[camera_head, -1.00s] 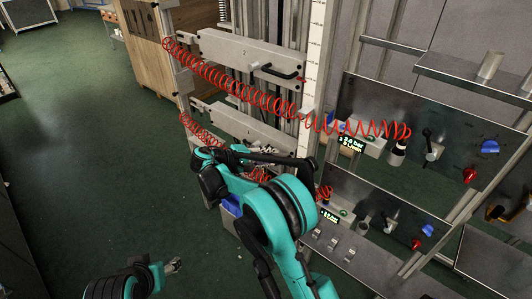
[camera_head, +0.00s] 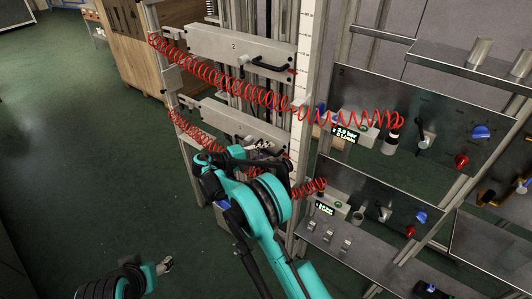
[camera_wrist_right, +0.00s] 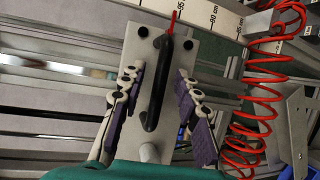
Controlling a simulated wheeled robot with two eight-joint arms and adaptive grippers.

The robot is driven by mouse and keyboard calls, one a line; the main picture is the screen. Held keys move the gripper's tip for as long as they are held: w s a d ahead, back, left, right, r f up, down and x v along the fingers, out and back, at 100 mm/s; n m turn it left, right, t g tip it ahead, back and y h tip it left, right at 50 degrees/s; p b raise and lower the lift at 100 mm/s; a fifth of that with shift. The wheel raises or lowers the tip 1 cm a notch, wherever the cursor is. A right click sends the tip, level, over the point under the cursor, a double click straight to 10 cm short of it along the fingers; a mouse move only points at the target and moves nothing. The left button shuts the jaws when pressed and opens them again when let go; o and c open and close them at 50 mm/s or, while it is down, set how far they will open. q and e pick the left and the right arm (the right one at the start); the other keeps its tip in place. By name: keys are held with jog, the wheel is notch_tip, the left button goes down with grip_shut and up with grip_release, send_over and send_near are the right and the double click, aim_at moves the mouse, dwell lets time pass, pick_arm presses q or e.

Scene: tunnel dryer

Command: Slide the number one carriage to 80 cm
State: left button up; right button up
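The lower carriage (camera_head: 232,122), a pale plate on the vertical rails, is partly hidden by my right arm; its number does not show. My right gripper (camera_head: 264,150) is at its right end. In the wrist view, the carriage plate (camera_wrist_right: 190,50) carries a black bar handle (camera_wrist_right: 155,100). The purple-padded fingers of my right gripper (camera_wrist_right: 157,80) stand open on either side of the handle, with gaps to it. A red pointer (camera_wrist_right: 173,18) sticks out from the plate towards the white scale (camera_wrist_right: 215,14). My left gripper (camera_head: 165,265) is low over the floor, far from the carriages.
The carriage marked 2 (camera_head: 240,50) is above, with its own black handle. Red coiled hoses (camera_head: 225,82) cross in front of the rails to the valve panels (camera_head: 440,110) at right. A wooden crate (camera_head: 115,50) stands behind left. Green floor at left is clear.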

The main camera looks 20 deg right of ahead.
grip_shut()
notch_tip(320, 180, down, 16)
jog(key=b, duration=0.8)
jog(key=shift+f+b, duration=0.15)
jog(key=shift+b, duration=0.15)
jog(key=shift+s, duration=0.1)
grip_release()
jog(key=shift+f, duration=0.1)
jog(key=shift+a, duration=0.1)
